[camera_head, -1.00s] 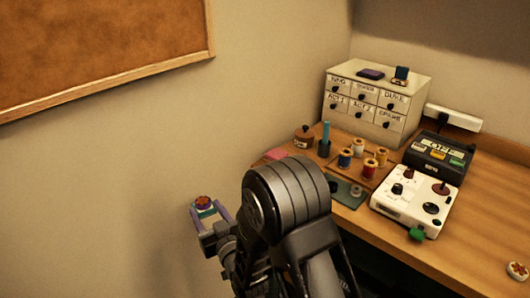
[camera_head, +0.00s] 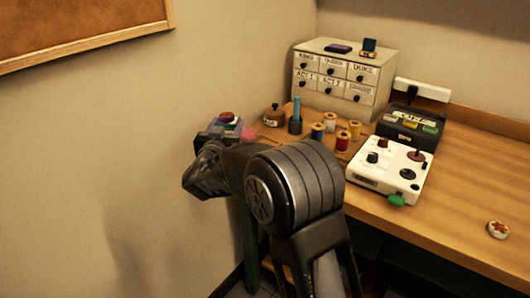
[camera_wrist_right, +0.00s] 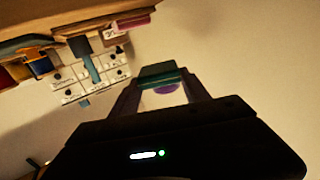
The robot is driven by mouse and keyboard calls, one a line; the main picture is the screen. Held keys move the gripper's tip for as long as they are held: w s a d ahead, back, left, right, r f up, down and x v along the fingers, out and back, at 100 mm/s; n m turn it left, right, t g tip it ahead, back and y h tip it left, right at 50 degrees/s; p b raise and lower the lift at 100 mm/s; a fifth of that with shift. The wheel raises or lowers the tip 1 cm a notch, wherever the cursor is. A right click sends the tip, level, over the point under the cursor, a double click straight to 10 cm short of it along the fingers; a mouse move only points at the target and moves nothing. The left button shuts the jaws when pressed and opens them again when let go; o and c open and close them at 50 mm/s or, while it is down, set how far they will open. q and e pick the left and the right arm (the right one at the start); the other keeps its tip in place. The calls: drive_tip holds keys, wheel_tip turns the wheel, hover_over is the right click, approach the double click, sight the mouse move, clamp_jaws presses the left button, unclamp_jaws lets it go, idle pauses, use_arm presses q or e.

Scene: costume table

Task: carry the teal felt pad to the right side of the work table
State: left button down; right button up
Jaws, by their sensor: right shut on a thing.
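My right gripper (camera_head: 226,128) is shut on the teal felt pad (camera_wrist_right: 162,74), which shows between its fingertips in the right wrist view. The head view shows only a small, partly hidden teal patch at the gripper. A small round reddish-purple thing (camera_head: 227,117) shows at the pad; a purple patch (camera_wrist_right: 165,89) shows beside the pad in the wrist view. The gripper is at the left end of the work table (camera_head: 465,185), near the wall, apparently held in the air. My left gripper is not in view.
The drawer cabinet (camera_head: 342,78), a dark box (camera_head: 410,125) and a white control box (camera_head: 388,170) stand on the table. Several thread spools (camera_head: 342,141) and a brown pot (camera_head: 273,115) stand at the left. A round badge (camera_head: 498,229) lies on the otherwise bare right part.

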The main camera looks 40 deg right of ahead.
drive_tip(key=s+d+r+m+g+h+b, duration=0.1)
drive_tip(key=s+d+r+m+g+h, duration=0.1)
drive_tip(key=d+m+g, duration=0.4)
drive_tip(key=s+d+g+h, duration=0.1)
drive_tip(key=d+g+h, duration=0.1)
drive_tip(key=d, duration=0.1)
drive_tip(key=shift+h, duration=0.4)
drive_tip(key=shift+f+b, duration=0.35)
drive_tip(key=shift+f, duration=2.1)
drive_tip(key=shift+f, duration=0.3)
wheel_tip(320, 180, down, 4)
drive_tip(key=shift+r, duration=0.1)
